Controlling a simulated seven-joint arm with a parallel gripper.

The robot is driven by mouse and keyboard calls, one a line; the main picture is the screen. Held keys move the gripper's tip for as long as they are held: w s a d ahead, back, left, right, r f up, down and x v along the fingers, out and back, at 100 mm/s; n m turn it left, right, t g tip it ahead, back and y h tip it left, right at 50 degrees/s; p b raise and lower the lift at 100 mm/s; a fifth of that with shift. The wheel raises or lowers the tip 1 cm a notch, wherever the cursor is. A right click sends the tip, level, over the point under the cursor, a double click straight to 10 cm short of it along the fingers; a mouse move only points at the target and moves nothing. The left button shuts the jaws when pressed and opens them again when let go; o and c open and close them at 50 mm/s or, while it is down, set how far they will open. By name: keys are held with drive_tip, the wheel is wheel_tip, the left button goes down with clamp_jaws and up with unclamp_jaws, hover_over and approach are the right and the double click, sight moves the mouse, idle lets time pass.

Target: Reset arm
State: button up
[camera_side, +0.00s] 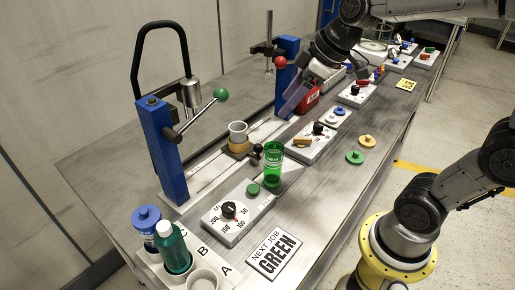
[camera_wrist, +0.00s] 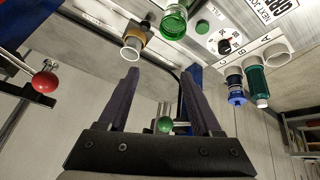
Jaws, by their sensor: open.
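My gripper (camera_side: 295,98) hangs above the table near the second blue column, fingers apart with nothing between them. In the wrist view my gripper (camera_wrist: 160,75) shows two dark fingers, and a green ball knob (camera_wrist: 165,124) appears beyond them. In the side view the green knob (camera_side: 221,95) sits on the lever of the near blue column (camera_side: 163,150). A green see-through cup (camera_side: 273,165) stands on the bench past the dial panel (camera_side: 236,216). A pale cup (camera_side: 238,133) sits in a tan holder (camera_side: 238,148) on the rail.
A rack lettered A, B, C holds a blue-capped bottle (camera_side: 147,220) and a green bottle (camera_side: 171,245). A NEXT JOB GREEN sign (camera_side: 274,254) lies beside it. A red ball knob (camera_side: 281,62) and red container (camera_side: 308,101) are close to my gripper. More panels line the far bench.

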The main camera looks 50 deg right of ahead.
drive_tip(key=s+f+m+h, duration=0.1)
drive_tip(key=s+m, duration=0.4)
drive_tip(key=s, duration=1)
drive_tip(key=shift+s+a+f+m+h, duration=0.2)
drive_tip(key=shift+s+f+m+h, duration=0.15)
drive_tip(key=shift+f, duration=0.55)
